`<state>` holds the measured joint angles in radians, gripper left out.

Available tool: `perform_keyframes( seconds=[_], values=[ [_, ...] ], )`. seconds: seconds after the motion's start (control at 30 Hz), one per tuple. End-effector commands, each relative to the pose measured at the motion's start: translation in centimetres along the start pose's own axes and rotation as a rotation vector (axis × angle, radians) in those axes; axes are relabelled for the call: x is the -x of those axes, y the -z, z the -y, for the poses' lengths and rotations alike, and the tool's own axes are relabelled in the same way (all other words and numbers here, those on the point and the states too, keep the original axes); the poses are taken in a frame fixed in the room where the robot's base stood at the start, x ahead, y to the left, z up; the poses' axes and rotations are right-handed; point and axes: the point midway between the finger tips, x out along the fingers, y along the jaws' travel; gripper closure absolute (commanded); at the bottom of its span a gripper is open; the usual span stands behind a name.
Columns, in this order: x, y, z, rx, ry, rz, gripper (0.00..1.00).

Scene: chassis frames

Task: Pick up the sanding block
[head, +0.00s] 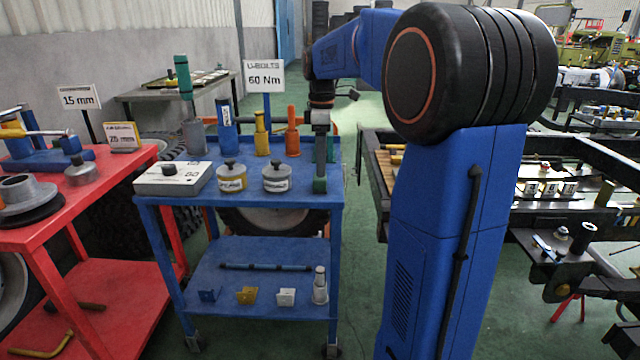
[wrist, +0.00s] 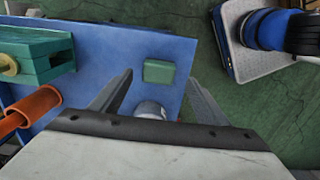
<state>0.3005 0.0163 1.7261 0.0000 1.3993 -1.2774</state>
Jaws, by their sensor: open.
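A small green block (wrist: 159,72), which I take to be the sanding block, lies on the blue table top near its edge in the wrist view. In the head view the green block (head: 320,185) is at the front right corner of the table. My gripper (wrist: 160,76) is open, its fingers on either side of the block in the picture. In the head view my gripper (head: 319,130) points down over this corner. I see no contact with the block, and I cannot tell the exact height gap.
An orange cylinder (wrist: 38,103) and a teal object (wrist: 40,52) are at left.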

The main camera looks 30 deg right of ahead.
Motion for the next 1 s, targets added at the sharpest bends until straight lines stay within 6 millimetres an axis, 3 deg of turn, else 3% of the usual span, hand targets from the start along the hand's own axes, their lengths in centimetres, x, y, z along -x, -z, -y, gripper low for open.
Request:
perform_keyframes(
  seconds=[0.27,0.6,0.9,1.0],
  values=[
    [-1.8,0.1,0.0,0.000,0.002,0.000,0.31],
    [-5.9,0.4,-0.2,0.000,0.000,0.000,0.31],
    [-6.3,0.4,-0.2,0.000,-0.001,0.000,0.31],
    [-6.3,0.4,-0.2,0.000,-0.001,0.000,0.53]
  ],
)
